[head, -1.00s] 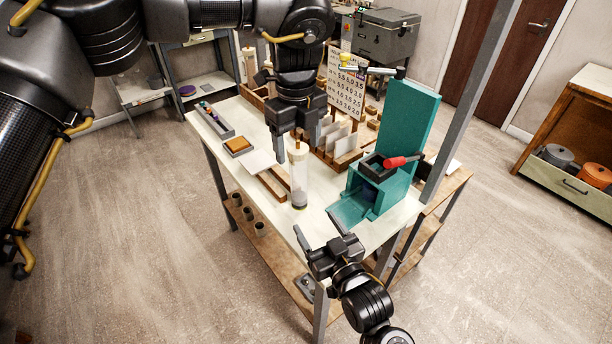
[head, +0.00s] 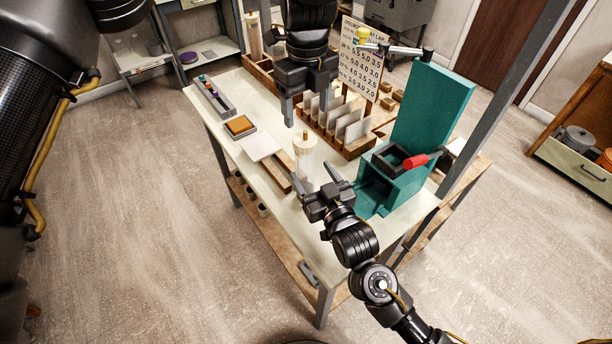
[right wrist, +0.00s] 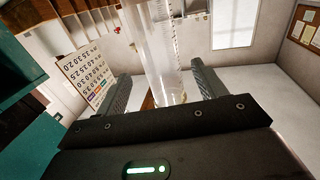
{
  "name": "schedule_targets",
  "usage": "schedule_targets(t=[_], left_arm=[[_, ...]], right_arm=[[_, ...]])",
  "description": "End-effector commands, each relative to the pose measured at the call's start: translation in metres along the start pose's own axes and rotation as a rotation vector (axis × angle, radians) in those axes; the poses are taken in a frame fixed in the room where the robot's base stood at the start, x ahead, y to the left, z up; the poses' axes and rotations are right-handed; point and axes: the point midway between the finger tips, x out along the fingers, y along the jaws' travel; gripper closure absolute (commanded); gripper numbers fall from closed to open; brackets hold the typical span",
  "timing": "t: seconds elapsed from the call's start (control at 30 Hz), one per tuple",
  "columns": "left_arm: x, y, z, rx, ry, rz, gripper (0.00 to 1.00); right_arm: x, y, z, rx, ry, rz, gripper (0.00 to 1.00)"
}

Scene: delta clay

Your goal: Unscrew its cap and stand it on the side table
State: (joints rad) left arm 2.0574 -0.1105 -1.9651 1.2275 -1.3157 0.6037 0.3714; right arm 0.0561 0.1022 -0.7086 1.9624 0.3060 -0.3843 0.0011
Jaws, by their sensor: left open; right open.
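A clear upright cylinder (head: 304,168) with a pale top and a small brown knob (head: 304,138) stands near the front edge of the white-topped table (head: 228,143). It also shows in the right wrist view (right wrist: 163,50), in line with the gap between my right fingers. My left gripper (head: 306,115) points down, open and empty, just above the cylinder's top. My right gripper (head: 315,177) is open, low at the table's front edge, fingers towards the cylinder. I cannot tell whether its fingers touch the cylinder. The cylinder's base is partly hidden by the right gripper.
A teal press-like stand (head: 428,110) with a red handle (head: 417,161) stands close on the right. A wooden rack with white cards (head: 349,131) is behind the cylinder. A wooden block (head: 276,176) and a pale plate (head: 260,147) lie to the left. A shelf unit (head: 219,45) stands at the back left.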

Motion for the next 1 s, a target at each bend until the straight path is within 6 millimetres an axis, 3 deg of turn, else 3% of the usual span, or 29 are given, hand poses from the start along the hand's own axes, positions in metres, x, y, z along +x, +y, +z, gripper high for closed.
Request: schedule_targets(t=[0.1, 0.3, 0.73, 1.0], left_arm=[[0.000, 0.001, 0.001, -0.002, 0.000, 0.000, 0.31], [0.000, 0.002, 0.001, -0.004, 0.000, 0.000, 0.31], [0.000, 0.002, 0.002, -0.005, 0.000, 0.000, 0.31], [0.000, 0.002, 0.002, -0.005, 0.000, 0.000, 0.31]], right_arm=[[0.023, -0.001, -0.001, -0.002, 0.002, -0.002, 0.30], [0.048, -0.002, 0.000, -0.001, 0.001, -0.004, 0.30], [0.057, -0.003, 0.000, 0.000, 0.000, -0.005, 0.30], [0.057, -0.003, 0.000, 0.000, 0.000, -0.005, 0.63]])
